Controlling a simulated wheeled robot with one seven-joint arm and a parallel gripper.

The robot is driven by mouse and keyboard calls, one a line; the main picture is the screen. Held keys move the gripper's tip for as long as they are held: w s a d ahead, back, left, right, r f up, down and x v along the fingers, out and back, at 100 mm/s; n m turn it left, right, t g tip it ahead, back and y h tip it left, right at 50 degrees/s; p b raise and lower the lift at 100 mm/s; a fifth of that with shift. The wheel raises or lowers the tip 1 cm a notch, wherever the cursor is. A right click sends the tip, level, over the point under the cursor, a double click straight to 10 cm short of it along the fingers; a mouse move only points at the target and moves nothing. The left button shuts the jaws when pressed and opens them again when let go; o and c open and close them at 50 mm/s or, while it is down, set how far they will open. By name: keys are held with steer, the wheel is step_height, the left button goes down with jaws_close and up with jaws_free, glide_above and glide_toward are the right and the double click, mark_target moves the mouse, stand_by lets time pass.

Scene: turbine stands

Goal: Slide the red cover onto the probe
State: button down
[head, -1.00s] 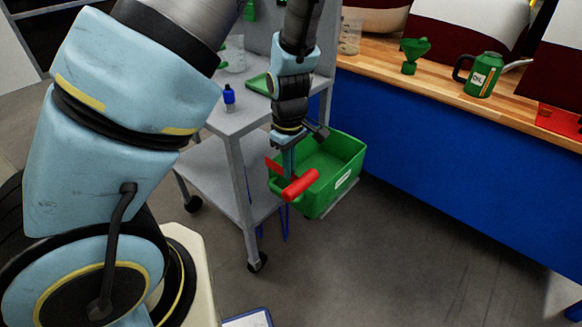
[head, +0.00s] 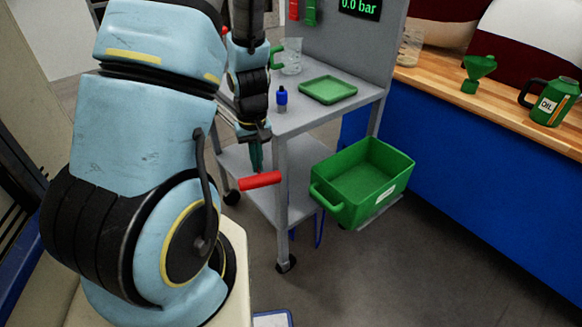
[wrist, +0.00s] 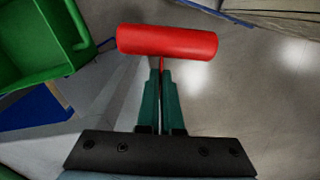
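The red cover (head: 261,180) is a short red cylinder lying roughly level in the air at my fingertips. My gripper (head: 257,162) points down, with its teal fingers close together above the cover. In the wrist view, the fingers of my gripper (wrist: 161,82) are shut on a thin red tab that joins the red cover (wrist: 167,42), whose barrel lies across beyond the fingertips. The cover is held in front of the grey cart (head: 283,215), left of the green bin. I cannot make out the probe; my arm hides part of the cart.
The green bin (head: 325,197) stands right of the cart's front leg. The cart top holds a green tray (head: 328,90), a blue bottle (head: 282,97) and a clear jug (head: 292,57). A display (head: 360,6) reads 0.0 bar.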

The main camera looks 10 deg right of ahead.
steer(key=w+a+m, duration=0.2)
steer(key=w+a, duration=0.2)
steer(key=a, duration=0.6)
steer(key=shift+w+a, duration=0.15)
steer(key=shift+w, duration=0.1)
